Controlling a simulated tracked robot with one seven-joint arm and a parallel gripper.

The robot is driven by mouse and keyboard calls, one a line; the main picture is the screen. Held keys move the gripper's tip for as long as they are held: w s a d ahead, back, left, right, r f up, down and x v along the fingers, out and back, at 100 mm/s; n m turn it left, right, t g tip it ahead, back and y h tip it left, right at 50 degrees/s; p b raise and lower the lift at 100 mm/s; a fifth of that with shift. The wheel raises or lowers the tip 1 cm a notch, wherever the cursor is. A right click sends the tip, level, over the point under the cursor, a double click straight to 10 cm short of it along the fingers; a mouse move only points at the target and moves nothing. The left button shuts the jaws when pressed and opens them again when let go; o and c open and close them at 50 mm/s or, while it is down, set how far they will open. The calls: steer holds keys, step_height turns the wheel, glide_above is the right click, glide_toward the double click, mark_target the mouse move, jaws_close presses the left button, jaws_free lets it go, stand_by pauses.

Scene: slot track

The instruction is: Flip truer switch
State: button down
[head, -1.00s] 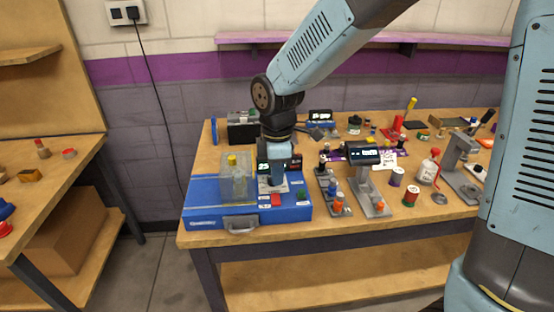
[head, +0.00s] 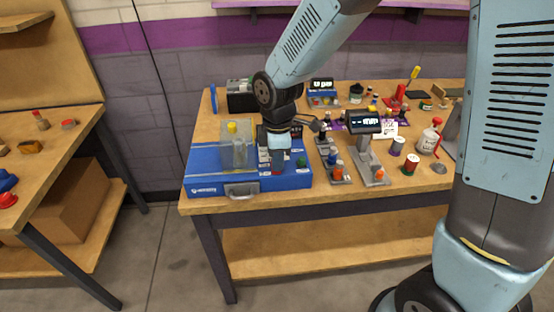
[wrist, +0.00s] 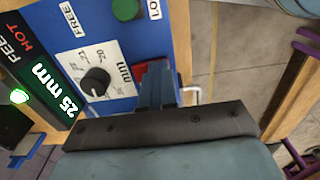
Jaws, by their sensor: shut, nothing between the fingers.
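The truer is a blue box (head: 207,182) at the table's left front corner, with a clear cover (head: 238,148) on its left half. My gripper (head: 278,168) is shut and empty, pointing down over the front right of the box. In the wrist view, the fingers (wrist: 158,88) sit over or against a red switch (wrist: 146,70) and hide part of it, so contact and the switch's position cannot be told.
A metal handle (head: 242,190) juts from the box front. Right of the box stand small fixtures (head: 338,168) and a post with a display (head: 365,122). A red-and-green can (head: 411,164) is farther right. The floor in front is clear.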

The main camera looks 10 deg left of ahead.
steer(key=shift+f, duration=0.1)
stand_by(0.3)
steer(key=shift+w+a, duration=0.15)
steer(key=shift+w, duration=0.6)
steer(key=shift+r, duration=0.25)
step_height(320, 180, up, 14)
steer(key=shift+s+a+f, duration=0.1)
steer(key=shift+s+f, duration=0.05)
stand_by(0.4)
steer(key=shift+s+a, duration=0.15)
steer(key=shift+s, duration=0.45)
